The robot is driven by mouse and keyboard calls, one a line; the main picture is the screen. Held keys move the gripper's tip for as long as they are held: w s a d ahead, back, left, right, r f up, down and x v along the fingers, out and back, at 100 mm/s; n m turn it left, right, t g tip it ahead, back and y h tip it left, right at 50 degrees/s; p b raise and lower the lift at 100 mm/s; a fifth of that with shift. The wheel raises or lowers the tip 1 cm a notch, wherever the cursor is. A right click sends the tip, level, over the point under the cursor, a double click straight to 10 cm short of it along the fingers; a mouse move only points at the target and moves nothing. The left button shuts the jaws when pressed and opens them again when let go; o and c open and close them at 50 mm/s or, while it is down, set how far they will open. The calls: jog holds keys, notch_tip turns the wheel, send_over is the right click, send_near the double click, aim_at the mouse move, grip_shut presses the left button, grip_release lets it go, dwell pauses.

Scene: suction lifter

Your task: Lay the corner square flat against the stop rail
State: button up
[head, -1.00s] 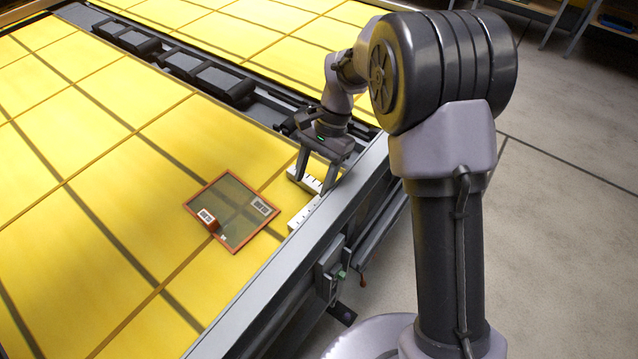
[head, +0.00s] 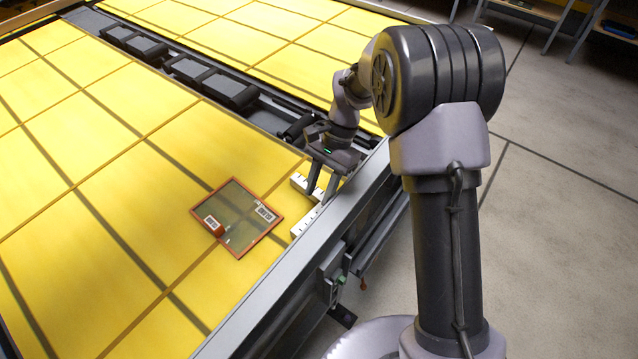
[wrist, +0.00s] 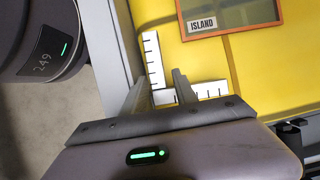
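The corner square is a white L-shaped piece with dark tick marks. It lies on the yellow table in the head view (head: 303,222), beside the grey rail (head: 290,262) at the table's edge. In the wrist view the square (wrist: 153,55) has one leg running along the grey rail (wrist: 120,50) with a narrow yellow strip visible between them. My gripper (head: 318,198) is down at the square and hides part of it. In the wrist view the fingers (wrist: 160,77) stand apart around one leg near the corner, with a small gap seemingly left beside the right finger.
An orange-framed panel (head: 240,212) with labels lies on the table left of the square, close to it. A dark roller channel (head: 225,90) runs behind. The yellow surface further left is clear.

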jog(key=d+p, duration=0.1)
jog(key=p, duration=0.3)
jog(key=shift+w+r, duration=0.1)
jog(key=shift+r, duration=0.25)
jog(key=w+r+p, duration=0.1)
jog(key=w+d+r+p, duration=0.1)
jog(key=r, duration=0.1)
jog(key=shift+w+r, duration=0.2)
jog(key=shift+w, duration=0.15)
jog(key=s+d+r+n+t+b, duration=0.2)
jog(key=s+d+r+t+b, duration=0.15)
jog(key=s+r+b, duration=0.55)
jog(key=s+d+f+t+b, duration=0.1)
jog(key=s+d+t+b, duration=0.1)
jog(key=s, duration=0.4)
jog(key=s+d+f+n+t+h+b, duration=0.1)
jog(key=s+t+b, duration=0.3)
jog(key=s, duration=0.2)
jog(key=shift+d+n+b, duration=0.3)
jog(key=shift+d+b, duration=0.05)
jog(key=shift+b, duration=0.05)
dwell(1.0)
